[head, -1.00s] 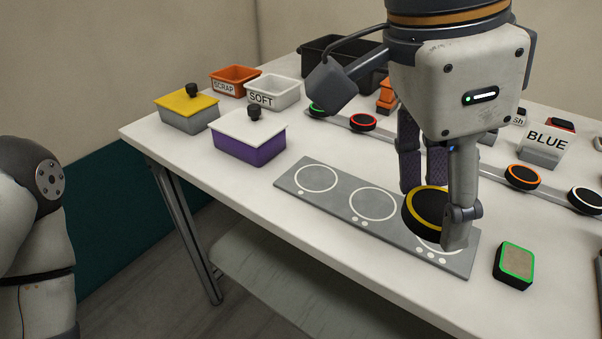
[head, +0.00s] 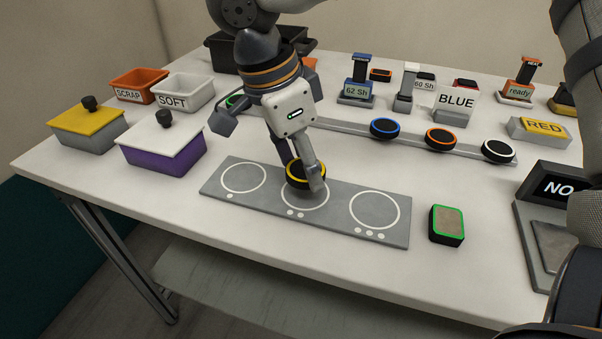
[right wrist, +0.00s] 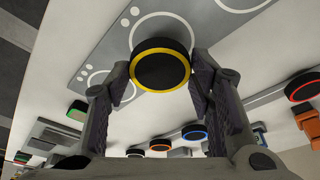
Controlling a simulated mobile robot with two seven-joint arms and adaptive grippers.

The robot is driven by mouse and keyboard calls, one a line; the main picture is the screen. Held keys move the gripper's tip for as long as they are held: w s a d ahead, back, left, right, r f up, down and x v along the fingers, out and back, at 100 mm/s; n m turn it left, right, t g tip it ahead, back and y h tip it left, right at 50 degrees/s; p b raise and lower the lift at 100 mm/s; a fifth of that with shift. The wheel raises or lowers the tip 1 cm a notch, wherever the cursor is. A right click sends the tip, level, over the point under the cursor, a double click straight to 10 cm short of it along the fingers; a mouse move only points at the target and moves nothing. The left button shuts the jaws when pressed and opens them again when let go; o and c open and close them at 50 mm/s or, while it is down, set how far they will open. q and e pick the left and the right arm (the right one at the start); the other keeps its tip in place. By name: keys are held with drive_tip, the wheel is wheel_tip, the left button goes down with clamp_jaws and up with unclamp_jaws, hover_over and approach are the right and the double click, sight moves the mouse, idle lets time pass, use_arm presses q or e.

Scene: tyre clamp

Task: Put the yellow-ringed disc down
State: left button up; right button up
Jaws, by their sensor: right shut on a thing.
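The yellow-ringed disc (head: 306,173) is black with a yellow rim. My right gripper (head: 304,176) is shut on it, one finger on each side. The disc is over the far part of the middle white circle of the grey board (head: 215,188); I cannot tell whether it touches the board. The board has three circles in a row, marked with one, two and three dots. The left and right circles are empty. In the right wrist view the disc (right wrist: 160,66) sits between both fingers (right wrist: 160,88) and partly covers a circle. My left gripper is not in view.
A green-rimmed block (head: 447,225) lies just right of the board. Behind is a rail with a blue-ringed (head: 384,128), an orange-ringed (head: 441,139) and a white-ringed disc (head: 498,151). The table's front strip is clear.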

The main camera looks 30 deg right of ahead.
sight(299, 170)
wheel_tip(299, 170, down, 3)
drive_tip(key=shift+w+f, duration=0.15)
drive_tip(key=shift+f, duration=0.15)
drive_tip(key=o, duration=1.2)
drive_tip(key=shift+c, duration=0.2)
drive_tip(key=v, duration=1.2)
